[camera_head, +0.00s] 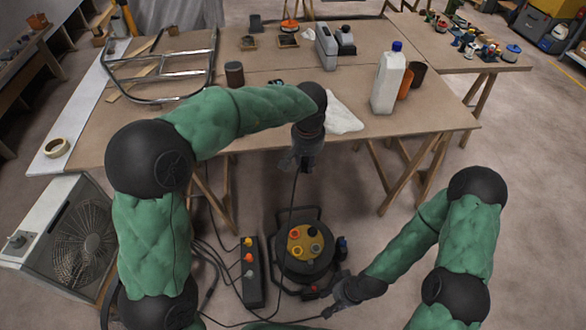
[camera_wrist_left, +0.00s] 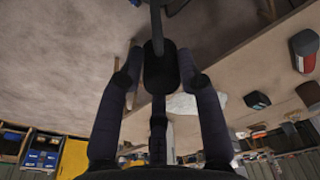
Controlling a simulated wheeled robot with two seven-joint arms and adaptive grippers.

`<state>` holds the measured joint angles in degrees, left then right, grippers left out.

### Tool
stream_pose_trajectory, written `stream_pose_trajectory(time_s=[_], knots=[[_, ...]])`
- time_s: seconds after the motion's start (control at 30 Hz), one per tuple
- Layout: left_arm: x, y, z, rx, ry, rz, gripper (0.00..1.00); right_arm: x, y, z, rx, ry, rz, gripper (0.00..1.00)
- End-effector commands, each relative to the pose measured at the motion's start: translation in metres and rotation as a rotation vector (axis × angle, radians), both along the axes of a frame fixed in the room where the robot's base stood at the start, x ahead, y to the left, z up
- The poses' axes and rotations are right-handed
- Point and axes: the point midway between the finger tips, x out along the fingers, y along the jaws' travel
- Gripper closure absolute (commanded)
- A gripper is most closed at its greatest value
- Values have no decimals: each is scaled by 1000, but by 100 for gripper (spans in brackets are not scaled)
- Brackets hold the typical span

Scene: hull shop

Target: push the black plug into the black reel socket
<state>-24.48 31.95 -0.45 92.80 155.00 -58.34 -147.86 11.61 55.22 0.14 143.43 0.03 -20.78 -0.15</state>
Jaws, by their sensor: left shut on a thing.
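My left gripper (camera_head: 294,163) hangs in front of the table edge, above and behind the cable reel. In the left wrist view its fingers are closed around the black plug (camera_wrist_left: 160,68), whose cable runs off past the fingertips. In the head view the plug is too small and dark to make out well. The black cable reel (camera_head: 283,262) stands on the floor, with several coloured sockets on its yellow face. A dark socket (camera_head: 315,248) shows at the right of this face. The plug is apart from it. My right gripper (camera_head: 330,306) is low, beside the reel's lower right; its fingers are unclear.
A black power strip (camera_head: 253,284) with coloured plugs lies left of the reel, among loose cables. The wooden table (camera_head: 270,90) behind holds a white bottle (camera_head: 389,82), a cloth and a metal frame. A grey fan unit (camera_head: 75,245) stands at left.

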Motion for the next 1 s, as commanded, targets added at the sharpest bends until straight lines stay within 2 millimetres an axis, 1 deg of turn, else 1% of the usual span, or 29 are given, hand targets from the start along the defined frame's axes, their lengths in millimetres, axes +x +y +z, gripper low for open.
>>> stream_pose_trajectory(time_s=[0.03,0.1,0.23,0.8,0.9,0.97,1.0], knots=[[6,-5,0,0,0,20,93,0,0,0,0,0,0,60],[11,-10,0,0,0,46,93,0,0,0,0,0,0,60],[17,-15,0,0,-1,74,93,0,0,0,0,0,0,60],[18,-16,0,0,0,82,93,0,0,0,0,0,0,60],[18,-9,-5,0,2,86,94,0,0,0,0,0,0,60],[17,0,-12,1,3,91,94,0,0,0,0,0,0,60],[16,10,-20,1,5,96,94,0,0,0,0,0,0,60]])
